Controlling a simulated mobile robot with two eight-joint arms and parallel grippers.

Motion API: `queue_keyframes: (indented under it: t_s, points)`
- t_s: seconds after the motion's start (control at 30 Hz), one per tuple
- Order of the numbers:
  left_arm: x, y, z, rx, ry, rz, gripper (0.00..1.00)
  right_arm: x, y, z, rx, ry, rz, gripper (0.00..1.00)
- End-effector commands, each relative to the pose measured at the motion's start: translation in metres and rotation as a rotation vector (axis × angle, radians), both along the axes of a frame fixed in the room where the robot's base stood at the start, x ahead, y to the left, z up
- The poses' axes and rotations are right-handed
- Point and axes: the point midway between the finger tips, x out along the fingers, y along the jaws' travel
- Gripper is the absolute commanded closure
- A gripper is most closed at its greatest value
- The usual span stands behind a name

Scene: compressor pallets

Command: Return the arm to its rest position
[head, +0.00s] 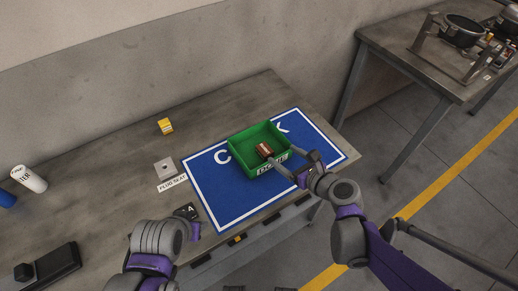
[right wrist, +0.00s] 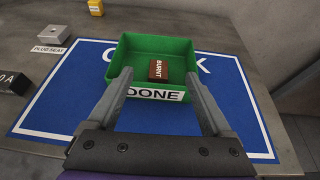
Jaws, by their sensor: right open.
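My right gripper (head: 288,158) is open at the front edge of the green tray (head: 240,144). In the right wrist view its two fingers (right wrist: 158,76) stand apart, one on each side of the tray's "DONE" label. The brown part marked "BURNT" (right wrist: 158,69) lies inside the green tray (right wrist: 127,50), beyond the fingertips and not gripped. It shows as a copper-brown piece (head: 264,151) in the head view. My left arm is at the lower left of the head view; its gripper cannot be made out.
The tray stands on a blue mat (head: 215,198) on the workbench. A plug seat block (head: 164,168), a yellow block (head: 165,126), a white cylinder (head: 29,178) and a black box (head: 55,264) are to the left. A second table (head: 395,45) stands at the upper right.

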Motion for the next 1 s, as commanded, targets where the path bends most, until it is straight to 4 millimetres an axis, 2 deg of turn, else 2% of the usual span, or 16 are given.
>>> queue_keyframes:
  t_s: [0.33, 0.47, 0.57, 0.77, 1.0]
  points:
    - [0.000, 0.000, 0.000, 0.000, 0.000, 0.000, 0.50, -0.001, 0.000, 0.000, -0.017, -0.005, 0.008, 0.16]
    - [0.001, 0.000, 0.004, 0.000, -0.002, 0.000, 0.50, -0.013, -0.001, 0.003, -0.173, -0.060, 0.087, 0.16]
    - [0.002, 0.000, 0.009, 0.000, -0.004, 0.000, 0.50, -0.031, -0.004, 0.005, -0.419, -0.144, 0.222, 0.16]
    - [0.005, 0.000, 0.021, 0.000, -0.009, 0.000, 0.50, -0.079, -0.025, 0.006, -0.995, -0.334, 0.612, 0.16]
    - [0.008, 0.000, 0.035, 0.000, -0.016, 0.000, 0.50, -0.137, -0.067, 0.005, -1.584, -0.517, 1.190, 0.16]
